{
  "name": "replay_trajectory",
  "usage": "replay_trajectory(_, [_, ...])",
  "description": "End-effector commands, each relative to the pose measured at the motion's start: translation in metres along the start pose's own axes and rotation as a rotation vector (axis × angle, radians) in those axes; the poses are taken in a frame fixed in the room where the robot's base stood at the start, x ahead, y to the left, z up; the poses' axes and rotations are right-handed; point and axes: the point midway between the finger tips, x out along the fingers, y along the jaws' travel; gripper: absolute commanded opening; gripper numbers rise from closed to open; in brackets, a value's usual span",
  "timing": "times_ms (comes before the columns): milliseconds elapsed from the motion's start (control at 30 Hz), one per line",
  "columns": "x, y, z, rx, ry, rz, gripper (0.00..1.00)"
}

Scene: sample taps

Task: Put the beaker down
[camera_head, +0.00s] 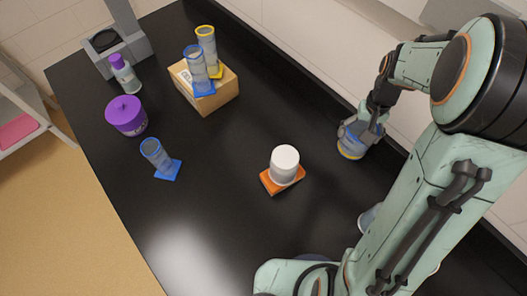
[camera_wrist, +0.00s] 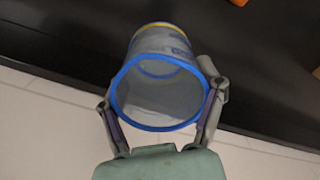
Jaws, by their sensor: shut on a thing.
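The beaker (camera_head: 352,146) is a clear, bluish-grey vessel with a yellow band at its bottom end, toward the right of the counter in the head view. In the wrist view the beaker (camera_wrist: 165,52) shows its blue rim and open mouth toward the camera, with the yellow band at the far end. My gripper (camera_head: 360,130) is shut on the beaker, with one finger on each side of it in the wrist view (camera_wrist: 160,100). The beaker looks roughly upright, slightly tilted in the head view. I cannot tell whether its bottom touches the black counter (camera_head: 235,150).
A white cup (camera_head: 285,160) on an orange base stands left of the beaker. A cardboard box (camera_head: 218,97) carries blue and yellow cylinders. A blue cylinder (camera_head: 153,152), purple jar (camera_head: 126,115) and bottle (camera_head: 125,75) stand farther left. My arm partly hides another vessel (camera_head: 367,219).

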Motion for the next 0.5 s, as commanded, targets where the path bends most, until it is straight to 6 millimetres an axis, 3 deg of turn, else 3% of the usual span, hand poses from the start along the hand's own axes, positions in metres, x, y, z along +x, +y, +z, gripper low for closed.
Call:
replay_trajectory(333, [-0.072,0.0,-0.001,0.0,0.007,0.0,0.42])
replay_trajectory(500, [-0.069,-0.036,0.004,-0.075,0.001,-0.004,0.42])
